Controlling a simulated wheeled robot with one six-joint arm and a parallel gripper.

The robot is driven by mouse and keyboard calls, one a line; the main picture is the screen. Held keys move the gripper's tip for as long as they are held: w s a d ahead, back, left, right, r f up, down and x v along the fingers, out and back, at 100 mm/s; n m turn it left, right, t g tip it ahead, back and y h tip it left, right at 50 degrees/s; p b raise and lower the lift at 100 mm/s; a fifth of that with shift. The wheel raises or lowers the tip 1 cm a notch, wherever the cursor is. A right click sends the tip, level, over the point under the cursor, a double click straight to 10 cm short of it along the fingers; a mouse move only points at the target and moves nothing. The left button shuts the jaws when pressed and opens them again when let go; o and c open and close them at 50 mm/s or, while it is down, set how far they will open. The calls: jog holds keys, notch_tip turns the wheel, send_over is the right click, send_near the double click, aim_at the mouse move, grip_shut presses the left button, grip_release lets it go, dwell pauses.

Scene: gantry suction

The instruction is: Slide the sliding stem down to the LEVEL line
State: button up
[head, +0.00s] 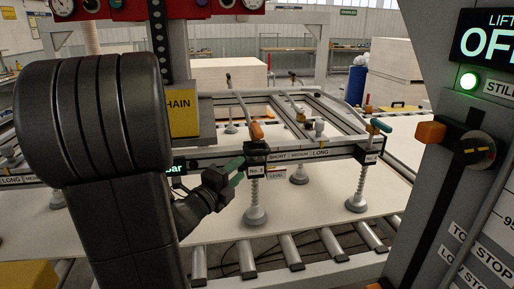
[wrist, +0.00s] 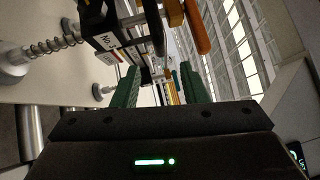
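The sliding stem, with its spring and grey suction cup (head: 255,200), hangs below a black holder marked "No." (head: 256,170) on the gantry rail. An orange-tipped lever (head: 257,131) stands above that holder. A white LEVEL label (head: 277,175) with red edging is just right of the stem. The holder also shows in the wrist view (wrist: 107,42), with the spring (wrist: 52,46) and cup (wrist: 12,66) at left. My gripper (head: 240,171) is just left of the holder. Its green fingers stand apart in the wrist view (wrist: 160,85), with nothing clearly held between them.
Another stem with a cup (head: 357,192) and a green-tipped lever (head: 380,126) is at right. A pale sheet (head: 315,205) lies under the cups on rollers (head: 291,252). A grey column with a lift lever (head: 431,132) stands at far right; its display reads OFF.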

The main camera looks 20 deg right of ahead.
jog(key=p+x, duration=0.2)
jog(key=x, duration=1)
jog(key=shift+p, duration=0.4)
jog(key=shift+w, duration=0.1)
grip_shut()
